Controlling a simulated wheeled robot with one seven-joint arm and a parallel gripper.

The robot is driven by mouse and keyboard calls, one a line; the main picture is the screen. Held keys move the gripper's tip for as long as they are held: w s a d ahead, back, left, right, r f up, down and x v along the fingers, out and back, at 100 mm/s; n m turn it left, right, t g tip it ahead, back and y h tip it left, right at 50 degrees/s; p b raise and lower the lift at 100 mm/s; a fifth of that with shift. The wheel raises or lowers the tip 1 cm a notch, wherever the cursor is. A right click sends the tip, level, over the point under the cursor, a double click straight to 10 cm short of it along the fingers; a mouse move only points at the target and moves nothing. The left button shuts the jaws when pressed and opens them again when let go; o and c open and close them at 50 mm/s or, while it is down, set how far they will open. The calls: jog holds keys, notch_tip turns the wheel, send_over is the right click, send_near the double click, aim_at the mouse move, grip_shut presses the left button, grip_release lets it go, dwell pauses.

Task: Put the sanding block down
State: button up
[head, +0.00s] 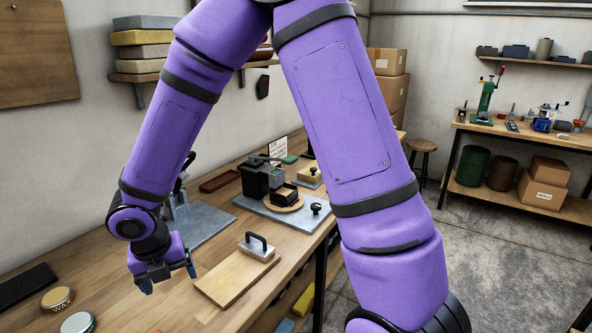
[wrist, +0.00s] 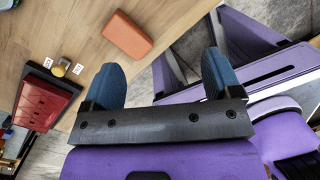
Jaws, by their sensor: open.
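My gripper (head: 169,279) is open above the front left part of the wooden workbench, with nothing between its fingers. Its two blue fingertips also show apart and empty in the wrist view (wrist: 161,72). A grey block with a black handle (head: 258,246) rests on a light wooden board (head: 226,281), to the right of my gripper; it looks like the sanding block. An orange-brown rectangular block (wrist: 128,35) lies on the wooden surface beyond my fingers in the wrist view. I cannot tell which of these the task names.
A black clamp device (head: 262,178) on a grey plate stands farther back on the bench. A red box (wrist: 42,103) shows in the wrist view. Bare bench lies around the board.

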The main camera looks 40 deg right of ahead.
jog(key=s+d+r+m+t+h, duration=0.1)
jog(key=s+d+r+m, duration=0.1)
jog(key=d+r+m, duration=0.7)
jog(key=s+d+r+m+t+y, duration=0.1)
jog(key=s+d+r+m, duration=0.3)
jog(key=s+r+m, duration=0.4)
jog(key=s+d+r+m+t+y, duration=0.1)
jog(key=s+d+r+m, duration=0.4)
jog(key=m, duration=1)
jog(key=s+r+t, duration=0.1)
jog(key=s+r, duration=0.2)
jog(key=s, duration=0.1)
jog(key=shift+s+r+m, duration=0.2)
jog(key=shift+s+m, duration=0.1)
jog(key=shift+o, duration=0.4)
